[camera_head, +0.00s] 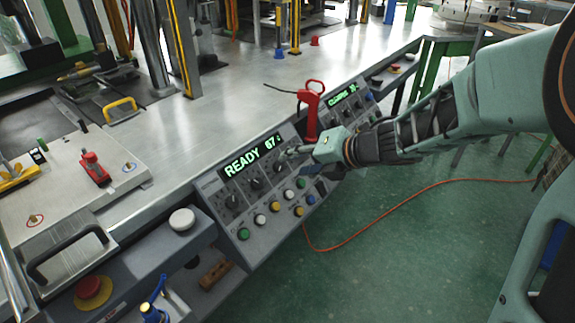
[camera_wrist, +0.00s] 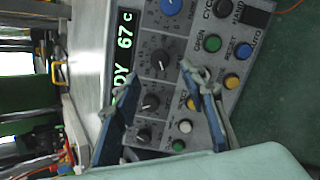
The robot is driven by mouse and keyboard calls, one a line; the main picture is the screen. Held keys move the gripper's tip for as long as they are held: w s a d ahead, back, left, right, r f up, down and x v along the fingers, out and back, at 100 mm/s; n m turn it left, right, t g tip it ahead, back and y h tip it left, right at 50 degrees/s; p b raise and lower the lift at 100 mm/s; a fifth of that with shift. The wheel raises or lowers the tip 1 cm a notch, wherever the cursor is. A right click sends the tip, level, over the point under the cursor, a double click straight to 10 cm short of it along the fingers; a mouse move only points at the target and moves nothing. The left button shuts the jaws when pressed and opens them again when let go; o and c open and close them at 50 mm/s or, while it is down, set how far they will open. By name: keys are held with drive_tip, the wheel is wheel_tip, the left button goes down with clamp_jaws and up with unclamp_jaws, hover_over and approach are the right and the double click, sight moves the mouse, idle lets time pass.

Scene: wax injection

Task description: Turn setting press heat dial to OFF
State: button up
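The control panel (camera_head: 217,190) carries a green display (camera_head: 252,158) reading "READY 67" and a row of black dials below it. In the wrist view the display (camera_wrist: 123,50) reads "67 C" beside a black dial (camera_wrist: 160,62), with two more black dials further down the row. The dial labels are too small to read, so I cannot tell which is the press heat dial. My gripper (camera_wrist: 158,76) is open and empty, its fingers on either side of that upper black dial; contact is not clear. In the head view my gripper (camera_head: 287,154) is at the panel's right end.
Several coloured buttons, including a yellow one (camera_head: 260,219) and a green one (camera_head: 243,234), lie below the dials. A red handle (camera_head: 311,105) stands behind my gripper, near a second display (camera_head: 342,95). A red mushroom button (camera_head: 92,287) is at lower left. Green floor is open at right.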

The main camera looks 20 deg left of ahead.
drive_tip(key=shift+v, duration=2.75)
